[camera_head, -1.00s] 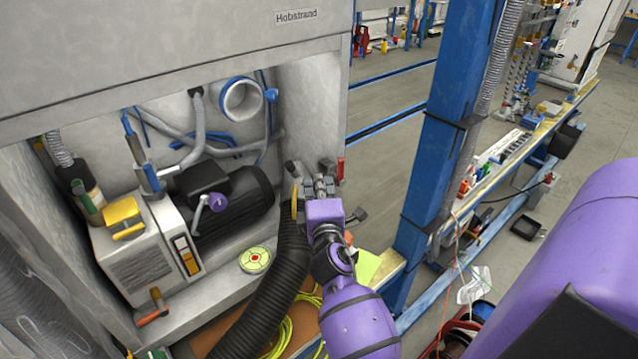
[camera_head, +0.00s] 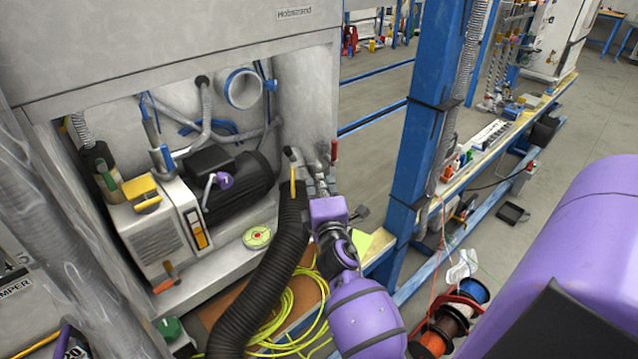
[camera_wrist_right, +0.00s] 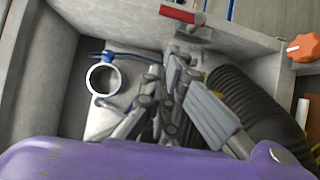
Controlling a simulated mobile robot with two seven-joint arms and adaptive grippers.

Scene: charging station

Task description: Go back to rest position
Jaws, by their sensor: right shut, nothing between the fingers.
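My right gripper (camera_head: 322,178) is in front of the right side wall of the grey cabinet's opening, beside the upper end of a black corrugated hose (camera_head: 262,285). Its fingers are together with nothing between them. In the right wrist view the gripper (camera_wrist_right: 172,75) points into the cabinet, with the black hose (camera_wrist_right: 252,105) close to its right. I cannot tell whether the gripper touches the hose. My purple right arm reaches up from the bottom of the head view. My left gripper is not in view.
The grey cabinet (camera_head: 170,50) holds a motor (camera_head: 235,185) and a white ring port (camera_head: 243,88). A red handle (camera_head: 334,151) sits by the gripper. A blue post (camera_head: 420,150) stands to the right. Yellow cable (camera_head: 290,310) and wire spools (camera_head: 452,318) lie below.

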